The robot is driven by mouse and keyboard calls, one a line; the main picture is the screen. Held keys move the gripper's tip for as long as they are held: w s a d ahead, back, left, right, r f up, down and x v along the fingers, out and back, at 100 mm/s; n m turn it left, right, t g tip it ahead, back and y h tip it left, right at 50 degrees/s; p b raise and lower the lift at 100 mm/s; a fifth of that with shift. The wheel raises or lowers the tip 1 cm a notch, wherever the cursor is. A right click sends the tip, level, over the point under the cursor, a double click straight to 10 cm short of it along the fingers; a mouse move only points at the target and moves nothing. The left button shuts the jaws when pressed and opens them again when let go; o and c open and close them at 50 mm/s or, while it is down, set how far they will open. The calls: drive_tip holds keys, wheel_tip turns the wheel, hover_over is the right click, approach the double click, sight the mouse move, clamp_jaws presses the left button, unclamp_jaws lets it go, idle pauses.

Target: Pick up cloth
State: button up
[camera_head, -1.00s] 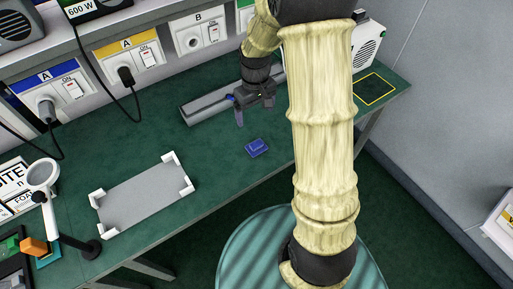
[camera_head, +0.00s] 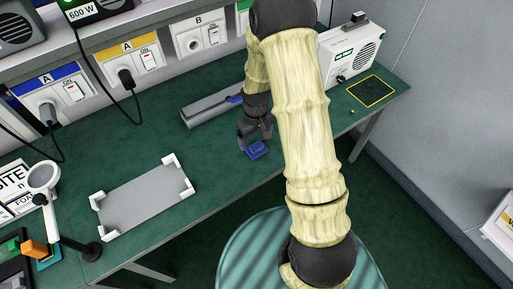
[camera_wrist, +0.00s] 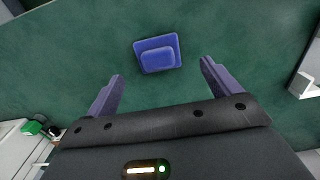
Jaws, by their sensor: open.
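The cloth (camera_head: 257,150) is a small folded blue piece lying flat on the green bench top. In the wrist view the cloth (camera_wrist: 158,54) lies just beyond the fingertips, roughly centred between them. My gripper (camera_head: 255,140) is open and empty above the bench, close to the cloth. In the wrist view my gripper (camera_wrist: 160,70) shows two fingers spread wide, with a gap on both sides of the cloth and no contact visible. In the head view the gripper partly covers the cloth's far edge.
A long grey holder (camera_head: 212,106) lies behind the gripper. A white box (camera_head: 350,52) stands at the back right. Bench space around the cloth is clear.

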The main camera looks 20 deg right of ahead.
sight(256, 145)
drive_tip(key=shift+s+f, duration=0.1)
drive_tip(key=shift+f, duration=0.1)
drive_tip(key=shift+d+f+p, duration=0.15)
drive_tip(key=shift+f+p, duration=0.25)
drive_tip(key=shift+f, duration=2.2)
drive_tip(key=c, duration=1.1)
drive_tip(key=shift+r, duration=0.15)
